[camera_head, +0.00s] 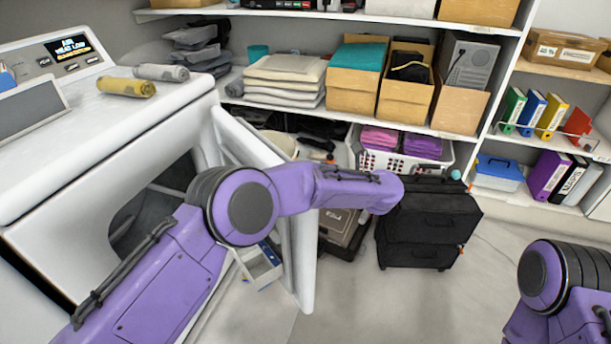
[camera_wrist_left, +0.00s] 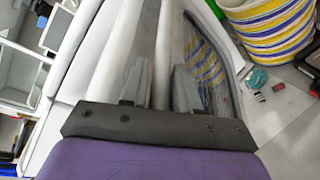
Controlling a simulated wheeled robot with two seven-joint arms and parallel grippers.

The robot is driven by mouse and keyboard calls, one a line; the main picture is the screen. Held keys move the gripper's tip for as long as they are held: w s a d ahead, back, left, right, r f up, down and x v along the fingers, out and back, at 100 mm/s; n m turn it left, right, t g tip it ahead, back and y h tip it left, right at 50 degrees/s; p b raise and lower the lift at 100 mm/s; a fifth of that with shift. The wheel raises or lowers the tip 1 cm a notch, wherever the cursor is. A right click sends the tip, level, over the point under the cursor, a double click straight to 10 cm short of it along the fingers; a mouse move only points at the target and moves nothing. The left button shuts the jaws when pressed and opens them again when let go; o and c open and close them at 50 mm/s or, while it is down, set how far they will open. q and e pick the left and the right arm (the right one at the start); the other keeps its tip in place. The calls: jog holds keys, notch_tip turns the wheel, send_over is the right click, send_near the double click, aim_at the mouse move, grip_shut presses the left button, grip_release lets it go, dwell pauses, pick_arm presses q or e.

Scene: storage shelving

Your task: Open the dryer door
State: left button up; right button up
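The white dryer (camera_head: 120,120) stands at the left of the head view. Its door (camera_head: 304,250) is swung well out from the front, and the dark drum opening (camera_head: 150,205) shows behind my purple left arm. My left arm reaches across the door, and its gripper is hidden in the head view. In the left wrist view, my left gripper (camera_wrist_left: 162,66) has its two grey fingers apart, with a white strip, seemingly the door's edge, between or just beyond them; contact is unclear. The door's glass (camera_wrist_left: 207,70) shows at right. My right gripper is out of view.
Rolled towels (camera_head: 126,87) lie on the dryer. Shelves with boxes (camera_head: 355,80) and a white basket (camera_head: 400,160) stand behind. A black case (camera_head: 430,225) stands on the floor beyond my left arm. The floor at front centre is clear.

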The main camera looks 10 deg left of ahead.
pick_arm(q)
jog(key=b+v, duration=0.1)
jog(key=v, duration=0.9)
jog(key=shift+d, duration=0.15)
jog(key=shift+r, duration=0.1)
